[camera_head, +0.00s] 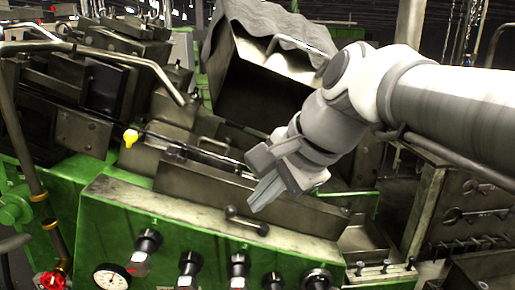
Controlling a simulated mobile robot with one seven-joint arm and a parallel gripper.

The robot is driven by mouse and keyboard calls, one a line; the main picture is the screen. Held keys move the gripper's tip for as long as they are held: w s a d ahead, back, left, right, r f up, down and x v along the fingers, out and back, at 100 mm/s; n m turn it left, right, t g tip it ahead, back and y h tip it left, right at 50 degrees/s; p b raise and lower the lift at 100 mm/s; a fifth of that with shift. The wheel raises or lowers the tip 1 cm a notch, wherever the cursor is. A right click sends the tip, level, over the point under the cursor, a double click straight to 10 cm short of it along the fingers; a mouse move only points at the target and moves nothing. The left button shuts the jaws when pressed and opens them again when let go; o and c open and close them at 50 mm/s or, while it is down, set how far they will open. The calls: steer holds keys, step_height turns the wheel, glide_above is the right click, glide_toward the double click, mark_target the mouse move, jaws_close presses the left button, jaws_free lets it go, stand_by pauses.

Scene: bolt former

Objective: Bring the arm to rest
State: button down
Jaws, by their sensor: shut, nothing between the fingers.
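My arm (445,92) reaches in from the right edge of the head view, white and grey. My gripper (262,200) points down and to the left. Its fingers are shut with nothing between them. It hangs in front of the green bolt former (130,210), over the metal ledge above the control panel. I cannot tell exactly how far the fingertips are above the ledge.
A lever with ball ends (246,222) lies just below the fingertips. A yellow knob (130,138) is at the left. Black knobs (190,262) and a gauge (112,277) line the front. A raised metal hood (265,75) stands behind. A tool board (475,205) is at the right.

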steer(key=s+d+f+n+h+b, duration=0.1)
steer(key=s+d+f+n+h, duration=0.1)
steer(key=s+d+f+n, duration=0.2)
steer(key=s+d+f+n+t+h+b, duration=0.1)
steer(key=s+d+f+n+h, duration=0.2)
steer(key=d+f, duration=0.6)
steer(key=s+f+n, duration=0.1)
steer(key=s+n, duration=0.1)
steer(key=n, duration=0.1)
steer(key=shift+s+d+f+n+b, duration=0.15)
steer(key=shift+d+f+n+b, duration=0.15)
steer(key=shift+d+f+n, duration=0.1)
steer(key=shift+a, duration=0.1)
